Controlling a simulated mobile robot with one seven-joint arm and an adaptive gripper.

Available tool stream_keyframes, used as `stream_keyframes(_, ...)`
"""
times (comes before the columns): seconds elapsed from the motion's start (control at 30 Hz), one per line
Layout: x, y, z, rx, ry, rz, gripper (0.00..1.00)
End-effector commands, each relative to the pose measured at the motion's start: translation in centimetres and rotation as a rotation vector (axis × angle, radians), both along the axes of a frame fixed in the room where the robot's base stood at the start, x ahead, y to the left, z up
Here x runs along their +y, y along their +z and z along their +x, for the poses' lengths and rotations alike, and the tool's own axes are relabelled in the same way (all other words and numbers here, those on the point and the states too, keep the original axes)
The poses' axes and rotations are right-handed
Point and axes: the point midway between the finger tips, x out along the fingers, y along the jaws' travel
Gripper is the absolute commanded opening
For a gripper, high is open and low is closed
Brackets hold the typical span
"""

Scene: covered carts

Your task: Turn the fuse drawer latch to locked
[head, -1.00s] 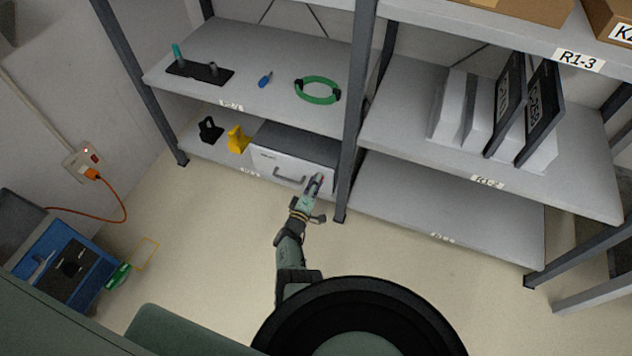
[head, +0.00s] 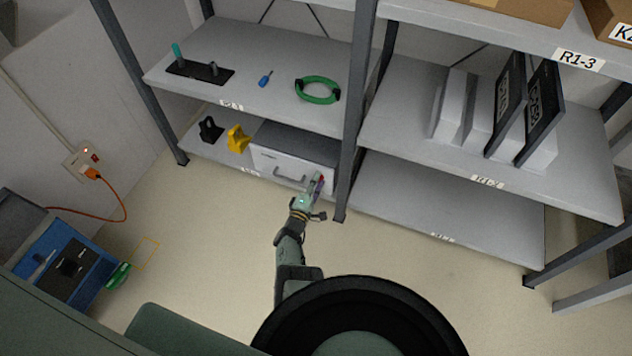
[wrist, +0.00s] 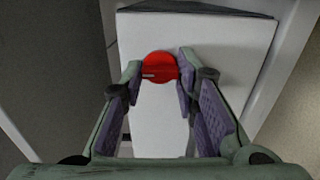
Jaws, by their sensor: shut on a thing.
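The fuse drawer (head: 292,167) is a white-fronted box with a grey top and a bar handle, on the bottom shelf of the left rack. Its latch is a round red knob (wrist: 158,66) on the white front, with a short pale mark on its left side in the wrist view. My gripper (head: 318,183) is at the right end of the drawer front. In the wrist view my gripper (wrist: 160,75) has one finger on each side of the red knob, shut on it. In the head view the fingers hide most of the knob.
A yellow object (head: 237,138) and a black one (head: 210,130) stand left of the drawer. A dark rack post (head: 347,165) rises close to its right. The shelf above holds a green cable ring (head: 317,89). The floor in front is clear.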

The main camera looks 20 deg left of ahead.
Motion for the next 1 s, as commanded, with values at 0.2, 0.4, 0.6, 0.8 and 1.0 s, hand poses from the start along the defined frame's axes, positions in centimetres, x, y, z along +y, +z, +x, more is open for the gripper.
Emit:
stream_keyframes(0.2,0.00,0.06,0.07,-0.001,0.000,0.000,0.37)
stream_keyframes(0.4,0.00,0.03,0.03,-0.001,0.000,0.000,0.48)
stream_keyframes(0.6,0.00,0.01,0.01,0.000,0.000,0.001,0.48)
stream_keyframes(0.8,0.00,0.03,0.01,-0.003,0.000,0.059,0.48)
stream_keyframes(1.0,-0.03,0.04,-0.01,-0.011,0.000,0.288,0.48)
